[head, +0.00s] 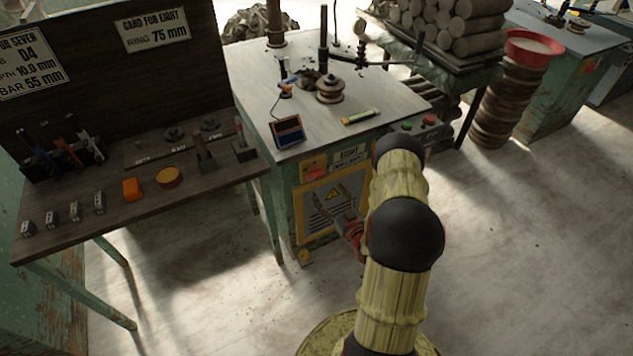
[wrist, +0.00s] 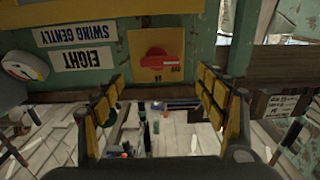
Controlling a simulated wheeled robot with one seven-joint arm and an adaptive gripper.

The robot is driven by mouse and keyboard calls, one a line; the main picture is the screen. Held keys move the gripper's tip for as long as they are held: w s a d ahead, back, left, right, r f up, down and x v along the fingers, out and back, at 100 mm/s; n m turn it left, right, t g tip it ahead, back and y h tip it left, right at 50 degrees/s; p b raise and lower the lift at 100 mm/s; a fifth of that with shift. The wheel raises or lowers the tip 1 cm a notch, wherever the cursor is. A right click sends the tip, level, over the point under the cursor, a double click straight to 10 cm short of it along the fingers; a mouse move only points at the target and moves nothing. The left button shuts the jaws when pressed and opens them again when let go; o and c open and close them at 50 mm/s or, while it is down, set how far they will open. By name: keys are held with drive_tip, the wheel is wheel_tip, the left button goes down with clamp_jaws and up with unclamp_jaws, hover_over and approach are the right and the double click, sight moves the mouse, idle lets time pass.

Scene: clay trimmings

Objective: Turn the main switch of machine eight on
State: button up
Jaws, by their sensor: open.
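Machine eight (head: 345,100) is a green cabinet with a pale top and an EIGHT label (head: 349,153), which also shows upside down in the wrist view (wrist: 86,58). Its main switch (head: 314,169) is a red knob on a yellow-orange plate on the front. In the wrist view the red switch (wrist: 155,59) sits upper middle, beyond the fingertips, with a red part lying roughly level; its small lettering is not clearly readable. My gripper (head: 333,194) is open and empty in front of the cabinet's yellow-framed panel, below the switch. The fingers (wrist: 160,85) are apart and not touching the switch.
Green and red buttons (head: 428,120) sit at the cabinet's right, partly near my arm. A dark workbench (head: 150,200) with tools stands close on the left. A stack of clay logs (head: 450,30) stands behind right. Floor at the right is clear.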

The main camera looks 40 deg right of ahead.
sight(318, 177)
drive_tip(key=shift+b+x, duration=1.2)
drive_tip(key=shift+x, duration=2.65)
drive_tip(key=shift+d, duration=0.1)
drive_tip(key=c, duration=0.3)
drive_tip(key=c, duration=0.8)
drive_tip(key=shift+c, duration=0.3)
